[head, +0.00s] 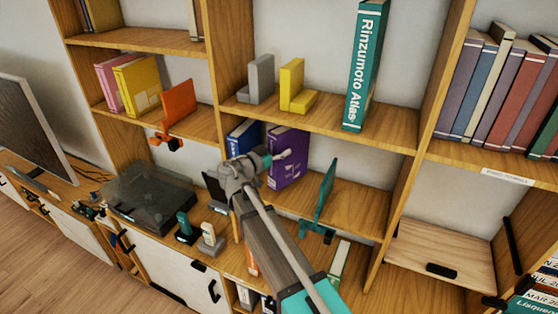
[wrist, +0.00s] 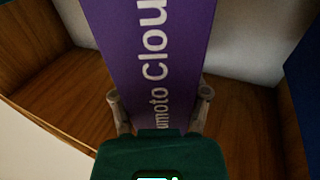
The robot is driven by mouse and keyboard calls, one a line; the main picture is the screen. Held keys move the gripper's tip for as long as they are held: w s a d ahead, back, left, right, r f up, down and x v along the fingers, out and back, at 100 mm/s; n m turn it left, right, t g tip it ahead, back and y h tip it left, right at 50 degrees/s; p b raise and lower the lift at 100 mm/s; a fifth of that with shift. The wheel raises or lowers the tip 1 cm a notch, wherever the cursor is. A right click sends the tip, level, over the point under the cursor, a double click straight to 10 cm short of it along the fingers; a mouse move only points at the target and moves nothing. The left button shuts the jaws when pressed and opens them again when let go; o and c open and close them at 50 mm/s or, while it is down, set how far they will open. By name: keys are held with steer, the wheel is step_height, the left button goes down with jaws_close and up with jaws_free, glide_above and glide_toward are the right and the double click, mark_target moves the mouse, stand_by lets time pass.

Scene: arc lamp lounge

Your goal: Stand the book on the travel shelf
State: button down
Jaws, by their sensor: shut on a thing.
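The purple book (head: 289,165) is upright at the lower middle compartment of the bookcase, beside a blue book (head: 243,138). My gripper (head: 277,157) is shut on it. In the wrist view the fingers (wrist: 161,95) sit on either side of the purple spine (wrist: 155,45), whose white title is partly cut off. I cannot tell whether the book's bottom touches the shelf board (head: 345,208). No label reading "travel" is legible. A small label (head: 507,175) on the right shelf edge is too small to read.
A teal bookend (head: 325,192) stands right of the purple book. Above, a grey bookend (head: 261,78), yellow bookend (head: 294,86) and teal Rinzumoto Atlas (head: 362,68) share a shelf with bare room between. A turntable (head: 150,197) is lower left. Several books (head: 500,90) fill the upper right shelf.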

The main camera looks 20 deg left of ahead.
step_height(320, 180, down, 4)
steer(key=b, duration=0.4)
steer(key=shift+w+r, duration=0.1)
steer(key=shift+w, duration=0.05)
stand_by(0.4)
jaws_free()
stand_by(0.4)
steer(key=shift+v, duration=6)
